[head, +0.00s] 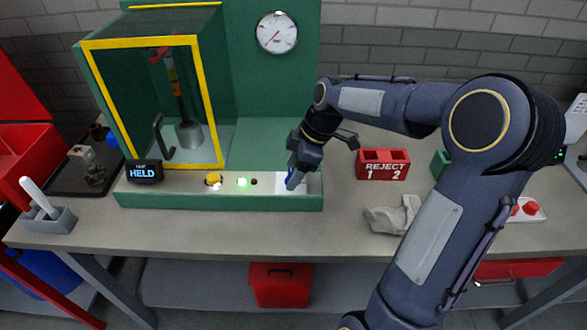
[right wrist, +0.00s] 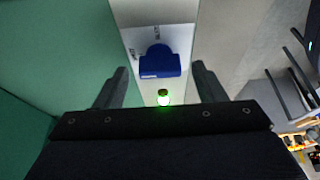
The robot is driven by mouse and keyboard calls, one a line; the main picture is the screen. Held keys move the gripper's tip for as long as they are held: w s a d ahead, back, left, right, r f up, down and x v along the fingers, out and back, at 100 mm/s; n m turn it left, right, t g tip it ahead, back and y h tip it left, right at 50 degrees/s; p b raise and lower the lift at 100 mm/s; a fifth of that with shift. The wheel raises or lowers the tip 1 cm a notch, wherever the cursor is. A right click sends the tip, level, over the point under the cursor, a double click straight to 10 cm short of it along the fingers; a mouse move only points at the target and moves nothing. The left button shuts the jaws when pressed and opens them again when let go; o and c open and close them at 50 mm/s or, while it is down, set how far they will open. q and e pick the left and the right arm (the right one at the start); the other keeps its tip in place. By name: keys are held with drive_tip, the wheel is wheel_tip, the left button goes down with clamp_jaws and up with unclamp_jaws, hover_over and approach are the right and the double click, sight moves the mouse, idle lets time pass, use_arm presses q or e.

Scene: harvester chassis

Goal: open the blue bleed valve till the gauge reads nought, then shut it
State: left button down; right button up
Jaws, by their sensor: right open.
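The blue bleed valve (right wrist: 160,62) is a blue knob on a pale panel. In the right wrist view it lies ahead of and between the two open fingers of my right gripper (right wrist: 160,85), with a gap on each side. In the head view my right gripper (head: 296,178) hangs over the right end of the green console and largely hides the valve; a little blue (head: 289,174) shows. The round white gauge (head: 277,32) is on the green back panel; its needle is too small to read exactly. My left gripper is not in view.
A yellow-framed guard (head: 214,100) stands left on the console (head: 220,201). The console has a HELD display (head: 144,171), a yellow button (head: 213,179) and a lit green lamp (head: 242,182). A red reject box (head: 383,173) and grey cloth (head: 392,217) lie right.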

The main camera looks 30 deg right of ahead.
drive_tip(key=v, duration=0.7)
drive_tip(key=shift+r, duration=0.2)
drive_tip(key=shift+s, duration=0.1)
drive_tip(key=s+a+f+m+t, duration=0.1)
drive_tip(key=s+a+m, duration=0.4)
drive_tip(key=s, duration=0.5)
drive_tip(key=s+a+f+m+t, duration=0.2)
drive_tip(key=s+a+f+m, duration=0.2)
drive_tip(key=s+m, duration=0.4)
drive_tip(key=shift+s+a, duration=0.7)
drive_tip(key=shift+s, duration=0.4)
drive_tip(key=shift+f, duration=0.1)
